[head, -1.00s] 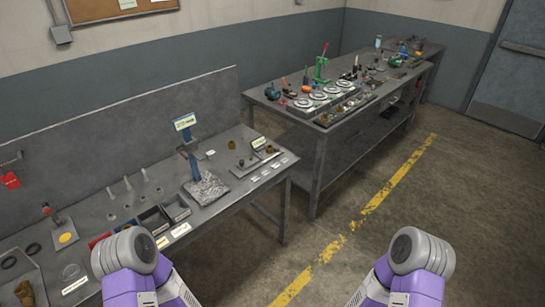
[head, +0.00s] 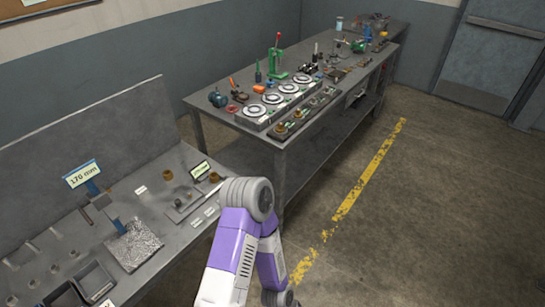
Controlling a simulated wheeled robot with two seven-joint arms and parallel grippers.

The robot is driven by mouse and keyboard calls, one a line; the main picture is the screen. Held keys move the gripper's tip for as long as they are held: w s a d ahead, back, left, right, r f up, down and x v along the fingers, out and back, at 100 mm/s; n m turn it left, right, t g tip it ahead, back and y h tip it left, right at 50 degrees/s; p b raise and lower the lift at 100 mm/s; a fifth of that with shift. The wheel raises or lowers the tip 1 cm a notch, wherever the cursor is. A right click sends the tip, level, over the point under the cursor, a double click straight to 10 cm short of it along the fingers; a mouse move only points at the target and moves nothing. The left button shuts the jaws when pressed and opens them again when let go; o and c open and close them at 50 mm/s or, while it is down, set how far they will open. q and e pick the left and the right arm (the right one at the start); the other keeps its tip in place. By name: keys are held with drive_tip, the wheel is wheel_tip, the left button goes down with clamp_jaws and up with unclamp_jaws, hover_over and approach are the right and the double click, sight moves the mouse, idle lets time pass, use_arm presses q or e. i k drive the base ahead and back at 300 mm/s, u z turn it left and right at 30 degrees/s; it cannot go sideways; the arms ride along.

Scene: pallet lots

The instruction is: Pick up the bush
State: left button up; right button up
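Small brass-brown cylindrical pieces that could be the bush stand on the near grey bench (head: 165,240). One brown piece (head: 168,175) stands by itself. Another brown piece (head: 214,177) is by a small display sign, on or beside a flat grey plate (head: 190,205). They are too small to tell exactly which is the bush. One purple and white arm of mine rises from the bottom and bends in front of the bench's right end, hiding part of it. Neither gripper shows in the head view.
A sign reading 170 mm (head: 83,174) stands on a blue post by a mottled grey plate (head: 134,245). Open bins (head: 94,281) are at the bench front. A second bench (head: 318,140) holds round dials and tools. Floor right of the yellow line (head: 365,180) is clear.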

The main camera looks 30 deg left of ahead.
sight(213, 176)
drive_tip(key=u, duration=0.35)
drive_tip(key=i, duration=1.25)
drive_tip(key=u, duration=0.9)
